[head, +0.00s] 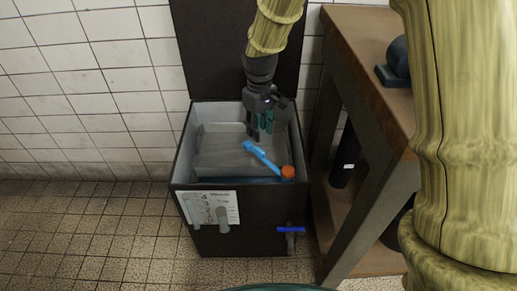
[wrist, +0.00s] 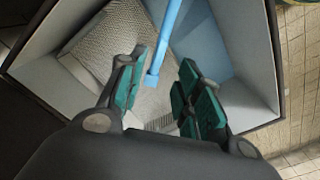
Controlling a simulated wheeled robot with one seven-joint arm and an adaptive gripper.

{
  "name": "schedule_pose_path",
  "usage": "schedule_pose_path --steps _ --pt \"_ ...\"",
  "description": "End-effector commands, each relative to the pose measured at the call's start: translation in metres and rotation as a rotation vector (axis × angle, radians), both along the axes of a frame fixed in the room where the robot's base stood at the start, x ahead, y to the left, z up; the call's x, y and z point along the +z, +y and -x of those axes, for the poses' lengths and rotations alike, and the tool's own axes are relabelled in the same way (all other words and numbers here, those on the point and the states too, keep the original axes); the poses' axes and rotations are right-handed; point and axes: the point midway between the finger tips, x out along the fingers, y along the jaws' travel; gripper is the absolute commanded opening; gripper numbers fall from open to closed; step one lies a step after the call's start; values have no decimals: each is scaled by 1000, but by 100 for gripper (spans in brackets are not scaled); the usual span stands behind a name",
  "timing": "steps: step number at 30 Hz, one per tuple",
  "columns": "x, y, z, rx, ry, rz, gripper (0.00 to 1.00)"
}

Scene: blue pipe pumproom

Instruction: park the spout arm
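The spout arm (head: 264,157) is a light blue bar inside the open dark box. It slants from an orange knob (head: 288,172) at the front right toward the box's middle, ending in a small blue block. My gripper (head: 260,131) points down into the box, just above and behind that blue end. In the wrist view the spout arm (wrist: 169,38) runs down from the top edge, and its block-shaped end shows between the teal finger pads of my gripper (wrist: 164,66). The fingers are apart with nothing clasped. I cannot tell whether they touch the bar. The orange knob is outside the wrist view.
The box (head: 182,150) has pale inner walls, a grey textured insert (head: 222,150) and a raised dark lid (head: 215,55) behind. A blue-handled tap (head: 291,230) is on its front. A brown bench (head: 350,95) stands close on the right. Tiled floor at left is clear.

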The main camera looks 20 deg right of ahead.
Motion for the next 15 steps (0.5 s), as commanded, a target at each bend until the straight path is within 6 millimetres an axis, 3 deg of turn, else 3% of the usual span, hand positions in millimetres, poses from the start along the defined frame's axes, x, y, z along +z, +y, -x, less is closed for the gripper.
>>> schedule_pose_path --steps 6,15 --pt "-41 1 0 1 1 -1 34" --pt "-75 2 0 3 0 0 34"
